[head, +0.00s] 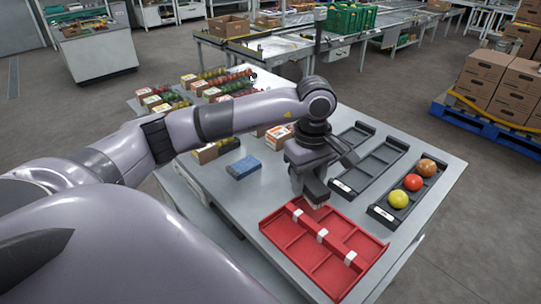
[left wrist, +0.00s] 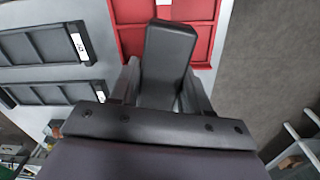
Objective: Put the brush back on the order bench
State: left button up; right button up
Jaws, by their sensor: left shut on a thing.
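The brush (left wrist: 168,55) shows in the left wrist view as a dark grey block between my two fingers. In the head view its dark body with pale bristles (head: 317,205) points down below my left gripper (head: 312,180). That gripper is shut on the brush, just over the far edge of a red divided tray (head: 283,237). Whether the bristles touch the tray cannot be told. The grey bench (head: 236,206) under the tray is in the middle of the head view; no label shows it to be the order bench. My right gripper is not in view.
A blue block (head: 243,167) lies left of my gripper. Dark trays stand right of it, the nearest (head: 412,213) holding yellow, red and orange-brown tomatoes. Several small boxes and rows of tomatoes (head: 222,82) fill the bench's back left. Cartons (head: 487,75) stand on a blue pallet far right.

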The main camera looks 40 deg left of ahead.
pick_arm(q)
jog(key=w+a+n, duration=0.2)
jog(key=a+n, duration=0.3)
jog(key=n, duration=1.6)
send_over(271, 192)
jog(key=f, duration=0.2)
notch_tip(271, 192, down, 5)
jog(key=b, duration=0.4)
jog(key=shift+r, duration=0.15)
jog(key=shift+a+f+b, duration=0.1)
jog(key=shift+f+b, duration=0.85)
jog(key=shift+f, duration=0.65)
jog(key=shift+f+b, duration=0.3)
jog(key=shift+f, duration=0.2)
jog(key=o, duration=1)
jog(key=c, duration=0.3)
